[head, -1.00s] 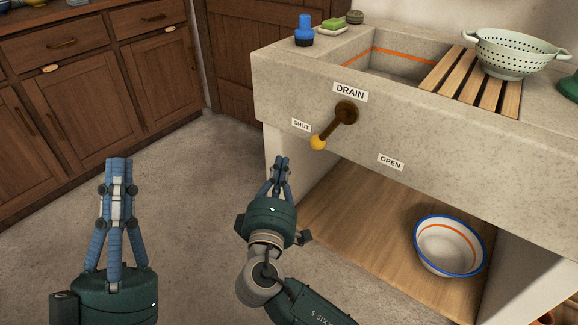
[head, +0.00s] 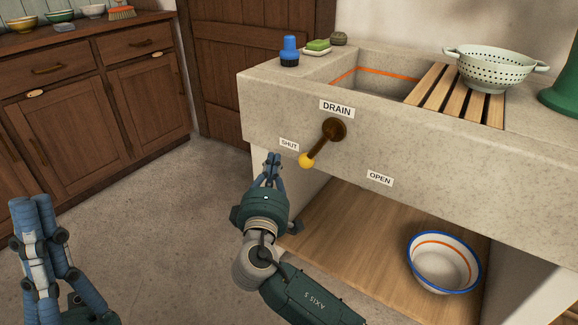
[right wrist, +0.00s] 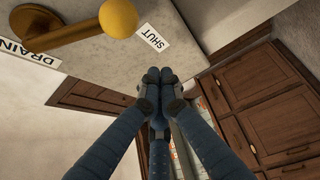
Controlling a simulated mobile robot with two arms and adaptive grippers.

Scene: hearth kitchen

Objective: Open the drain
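The drain lever (head: 325,140) is a dark bronze handle with a yellow ball knob (head: 306,161), on the front of the stone sink (head: 420,150). It points down and left toward the SHUT label (head: 289,145); the OPEN label (head: 380,179) is lower right. My right gripper (head: 272,158) is just left of the knob, apart from it, fingers together and empty. In the right wrist view the knob (right wrist: 118,18) shows above the closed fingertips (right wrist: 153,75). My left gripper (head: 32,205) is at the lower left, fingers together, holding nothing.
A white bowl with blue rim (head: 443,262) sits on the wooden shelf (head: 345,225) below the sink. A colander (head: 494,68) stands on the slatted rack (head: 450,95). A blue bottle (head: 290,50) and sponge (head: 318,45) are on the sink's back left. Floor at left is clear.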

